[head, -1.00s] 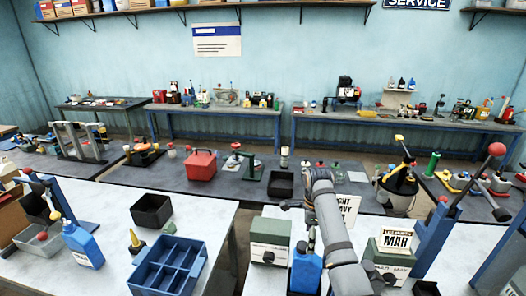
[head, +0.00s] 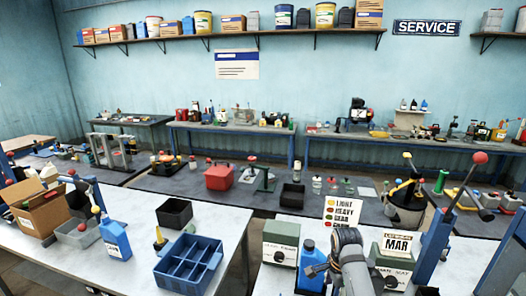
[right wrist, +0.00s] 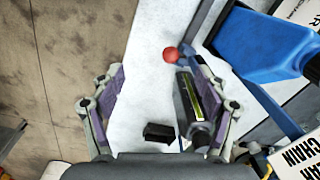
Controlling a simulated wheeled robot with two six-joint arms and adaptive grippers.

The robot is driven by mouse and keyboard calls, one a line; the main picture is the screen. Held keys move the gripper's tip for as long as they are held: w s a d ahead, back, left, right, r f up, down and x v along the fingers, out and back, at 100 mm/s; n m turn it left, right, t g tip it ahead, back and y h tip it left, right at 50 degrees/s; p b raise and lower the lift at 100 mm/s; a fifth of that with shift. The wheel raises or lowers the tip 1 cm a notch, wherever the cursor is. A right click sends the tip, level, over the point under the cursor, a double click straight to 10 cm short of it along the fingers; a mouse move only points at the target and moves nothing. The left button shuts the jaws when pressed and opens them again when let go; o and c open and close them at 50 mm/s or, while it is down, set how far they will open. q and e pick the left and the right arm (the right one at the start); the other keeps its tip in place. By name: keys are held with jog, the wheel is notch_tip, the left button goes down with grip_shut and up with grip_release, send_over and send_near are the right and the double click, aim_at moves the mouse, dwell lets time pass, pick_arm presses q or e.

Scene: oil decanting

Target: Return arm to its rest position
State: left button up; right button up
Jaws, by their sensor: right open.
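My right arm (head: 349,262) stands at the front of the right-hand white table in the head view, between two green boxes. Its gripper is hard to make out there. In the right wrist view my right gripper (right wrist: 158,98) has its fingers spread wide with nothing held. A dark cylinder with a yellow stripe (right wrist: 193,103) lies in view by the right finger; I cannot tell whether they touch. A blue jug (right wrist: 262,42) is at the upper right of that view; a blue jug (head: 311,266) also stands just left of my arm in the head view. My left gripper is not in view.
Green boxes (head: 280,244) flank the arm. A blue post with a red ball (head: 436,240) stands to the right. A blue divided tray (head: 188,262) and another blue jug (head: 115,238) are on the left table. Bare floor (right wrist: 70,65) shows beside the table edge.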

jog(key=s+d+f+n+t, duration=0.1)
jog(key=s+d+f+n, duration=0.2)
jog(key=s, duration=0.4)
jog(key=s+f+n, duration=0.3)
jog(key=s+n, duration=0.3)
jog(key=s, duration=0.1)
jog(key=s+r+n+t, duration=0.2)
jog(key=s+r+n, duration=0.1)
jog(key=s+n, duration=0.75)
jog(key=s+d+f+m+g+b, duration=0.1)
jog(key=s+f+b, duration=0.25)
jog(key=f, duration=1.55)
jog(key=s+d+f+m+g+b, duration=0.15)
jog(key=f+b, duration=0.35)
jog(key=f, duration=1.3)
pick_arm(q)
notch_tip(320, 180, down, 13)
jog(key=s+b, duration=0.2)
jog(key=b, duration=0.2)
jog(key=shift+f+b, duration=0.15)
jog(key=shift+b, duration=0.15)
pick_arm(e)
jog(key=s+d+f, duration=0.1)
jog(key=s+f, duration=1.6)
jog(key=f, duration=0.1)
jog(key=shift+s+f+h, duration=0.15)
jog(key=shift+f+h, duration=0.15)
jog(key=shift+f, duration=0.1)
